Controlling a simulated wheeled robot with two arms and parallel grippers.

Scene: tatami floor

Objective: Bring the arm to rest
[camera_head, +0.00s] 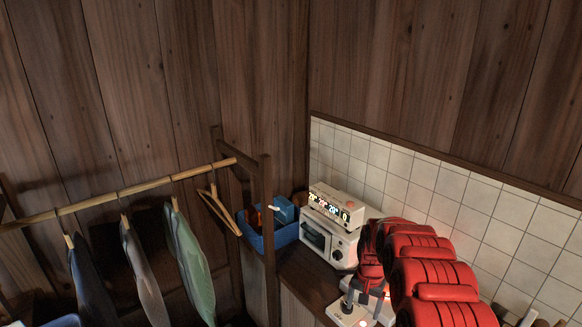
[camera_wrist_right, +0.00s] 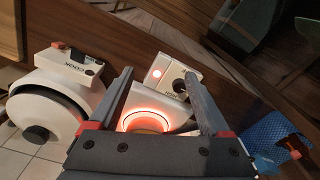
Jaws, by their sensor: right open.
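My right arm (camera_head: 425,270), padded in red, reaches over the wooden counter from the lower right in the head view. Its right gripper (camera_wrist_right: 158,78) is open and empty in the right wrist view, with its two grey fingers apart. Beyond and between the fingers is a white device with a glowing red ring (camera_wrist_right: 143,122). In the head view the white device (camera_head: 345,318) shows partly under the gripper, and much of it is hidden. My left gripper is not in view.
A white toaster oven (camera_head: 329,242) with a lit display box (camera_head: 336,207) on top stands by the tiled wall. A blue basket (camera_head: 286,236) is beside it. A clothes rack (camera_head: 105,200) with garments stands left. A white cooker (camera_wrist_right: 50,108) shows in the wrist view.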

